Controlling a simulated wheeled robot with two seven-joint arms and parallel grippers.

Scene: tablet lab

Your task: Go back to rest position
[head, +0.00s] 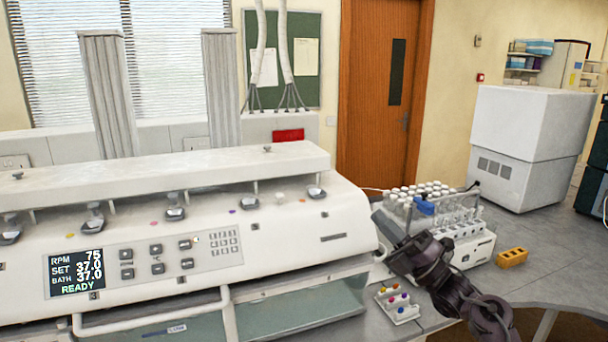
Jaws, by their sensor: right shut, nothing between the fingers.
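My right gripper (388,222) shows in the head view at the right end of the white dissolution machine (180,235). It is shut with nothing in it and points up and to the left. My dark right arm reaches to it from the lower right. It stands in front of the left part of a white sampling unit (477,250) and hides some of it. My left gripper is not in view.
A small white rack with coloured caps (405,312) lies on the bench below my right gripper. A yellow block (511,257) sits to the right. The grey bench (560,235) is clear further right, before a large white cabinet (525,140).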

